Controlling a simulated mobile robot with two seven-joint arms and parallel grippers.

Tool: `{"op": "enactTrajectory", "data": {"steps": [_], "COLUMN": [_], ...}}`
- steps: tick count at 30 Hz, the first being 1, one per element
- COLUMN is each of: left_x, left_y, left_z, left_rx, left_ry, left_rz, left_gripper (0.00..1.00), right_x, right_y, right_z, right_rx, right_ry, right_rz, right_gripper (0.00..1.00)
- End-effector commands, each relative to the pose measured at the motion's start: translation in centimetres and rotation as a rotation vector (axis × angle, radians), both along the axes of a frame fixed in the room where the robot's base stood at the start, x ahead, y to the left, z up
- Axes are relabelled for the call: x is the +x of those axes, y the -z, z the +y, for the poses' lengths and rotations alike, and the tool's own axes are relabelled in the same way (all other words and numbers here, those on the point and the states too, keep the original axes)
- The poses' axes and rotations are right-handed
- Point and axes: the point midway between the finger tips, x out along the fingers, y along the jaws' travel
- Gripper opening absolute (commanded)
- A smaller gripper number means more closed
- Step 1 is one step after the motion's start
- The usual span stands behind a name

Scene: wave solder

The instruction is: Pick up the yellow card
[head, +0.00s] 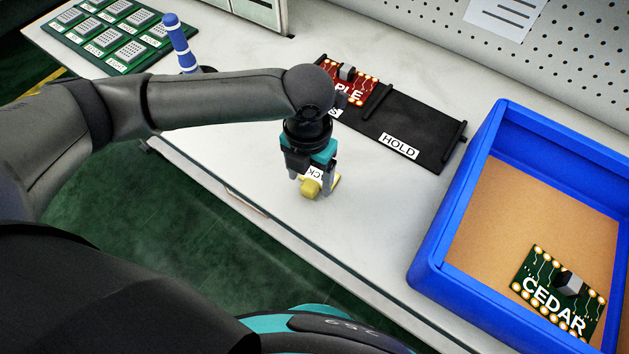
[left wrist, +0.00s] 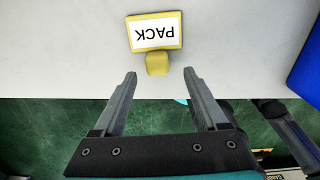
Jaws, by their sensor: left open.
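The yellow card (head: 310,187) lies on the white table near its front edge; its white label reads "PACK". In the left wrist view the card (left wrist: 155,35) is just beyond the fingertips, with its yellow tab (left wrist: 157,63) pointing toward the gap between them. My left gripper (head: 311,190) is open and empty, pointing down over the card and partly hiding it in the head view. In the left wrist view the open fingers (left wrist: 160,75) stand on either side of the tab's line. My right gripper is not in view.
A black mat (head: 432,152) labelled "HOLD" bears a red board (head: 350,90), partly hidden by my arm. A blue bin (head: 437,236) at the right holds a green "CEDAR" board (head: 548,285). A green tray (head: 75,38) and a blue-white striped post (head: 181,45) stand at back left.

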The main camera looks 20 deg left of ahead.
Motion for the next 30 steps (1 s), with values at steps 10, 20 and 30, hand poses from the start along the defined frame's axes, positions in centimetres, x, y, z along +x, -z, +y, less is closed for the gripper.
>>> {"op": "enactTrajectory", "data": {"steps": [10, 20, 30], "left_x": [0.1, 0.1, 0.1], "left_y": [4.1, 4.0, 4.0], "left_z": [0.3, 0.3, 0.3], "left_rx": [0.002, 0.002, 0.002], "left_ry": [0.001, 0.001, 0.001], "left_rz": [-0.001, -0.001, -0.001], "left_gripper": [0.75, 0.55, 0.17], "right_x": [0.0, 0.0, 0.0], "right_y": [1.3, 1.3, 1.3], "right_z": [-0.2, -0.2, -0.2], "right_rx": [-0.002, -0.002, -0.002], "right_ry": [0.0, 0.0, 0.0], "right_rz": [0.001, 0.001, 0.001], "right_gripper": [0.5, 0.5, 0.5]}}
